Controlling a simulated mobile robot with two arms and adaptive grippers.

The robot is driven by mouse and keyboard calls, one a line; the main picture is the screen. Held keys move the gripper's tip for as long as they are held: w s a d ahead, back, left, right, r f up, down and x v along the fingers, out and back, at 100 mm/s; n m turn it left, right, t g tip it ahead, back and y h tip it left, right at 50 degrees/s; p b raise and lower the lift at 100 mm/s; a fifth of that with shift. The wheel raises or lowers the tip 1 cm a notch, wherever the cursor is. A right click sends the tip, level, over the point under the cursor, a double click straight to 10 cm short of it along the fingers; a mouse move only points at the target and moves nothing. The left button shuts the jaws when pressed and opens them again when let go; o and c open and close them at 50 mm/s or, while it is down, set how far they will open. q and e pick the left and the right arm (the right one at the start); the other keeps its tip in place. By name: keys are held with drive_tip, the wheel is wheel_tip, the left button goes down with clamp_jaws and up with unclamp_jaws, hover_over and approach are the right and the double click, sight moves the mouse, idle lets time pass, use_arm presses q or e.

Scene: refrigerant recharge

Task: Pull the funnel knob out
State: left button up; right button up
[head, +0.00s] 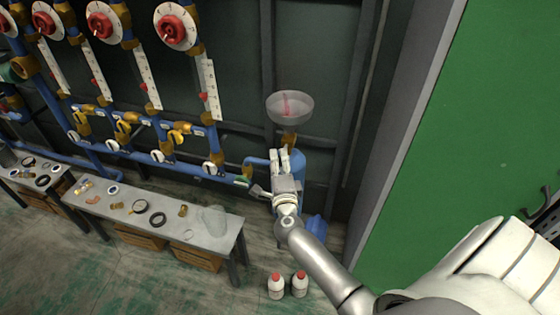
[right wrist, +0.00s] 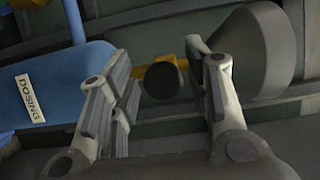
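The funnel (head: 290,107) is a pale, translucent bowl with a red mark, above a brass fitting (head: 289,138) on a blue tank (head: 299,165). In the right wrist view the funnel (right wrist: 268,50) appears grey at upper right, and the tank (right wrist: 45,88) carries a "DOSING" label. The funnel knob (right wrist: 163,80) is a dark round disc in front of the yellow fitting. My right gripper (right wrist: 165,75) is open, with the knob showing in the gap between its fingers and space on both sides. In the head view my right gripper (head: 281,160) hides the knob. My left gripper is not in view.
Blue pipes with valves, white scales and red-centred gauges (head: 176,27) line the dark wall to the left. A low grey table (head: 155,225) holds small parts. Two white bottles with red caps (head: 288,286) stand on the floor. A green panel (head: 470,130) is at right.

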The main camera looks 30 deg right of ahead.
idle(0.3)
drive_tip(key=v, duration=1.2)
drive_tip(key=shift+d, duration=0.1)
drive_tip(key=s+a+f+n+y, duration=0.1)
drive_tip(key=a+f+n+y, duration=0.15)
drive_tip(key=f, duration=0.25)
drive_tip(key=a+f+n+g+y, duration=0.1)
drive_tip(key=a+f+n, duration=0.1)
drive_tip(key=f+n, duration=0.3)
drive_tip(key=s+a+f+n+y, duration=0.1)
drive_tip(key=a+f+n+y, duration=0.1)
drive_tip(key=f, duration=0.4)
drive_tip(key=s+a+f+n+g+y, duration=0.2)
drive_tip(key=s+f+n, duration=0.25)
drive_tip(key=f, duration=0.35)
drive_tip(key=s+a+f+n+g+y, duration=0.25)
drive_tip(key=s+f, duration=0.25)
drive_tip(key=f, duration=0.3)
drive_tip(key=s+d+f+n+g+h, duration=0.1)
drive_tip(key=s+f+n+g, duration=0.3)
drive_tip(key=s, duration=1)
drive_tip(key=s+d+f+n+g, duration=0.3)
drive_tip(key=s+f+n+g, duration=0.2)
drive_tip(key=s+f, duration=0.6)
drive_tip(key=s, duration=0.3)
drive_tip(key=shift+s+d+h, duration=0.25)
drive_tip(key=shift+s+h, duration=0.1)
drive_tip(key=shift+h, duration=0.05)
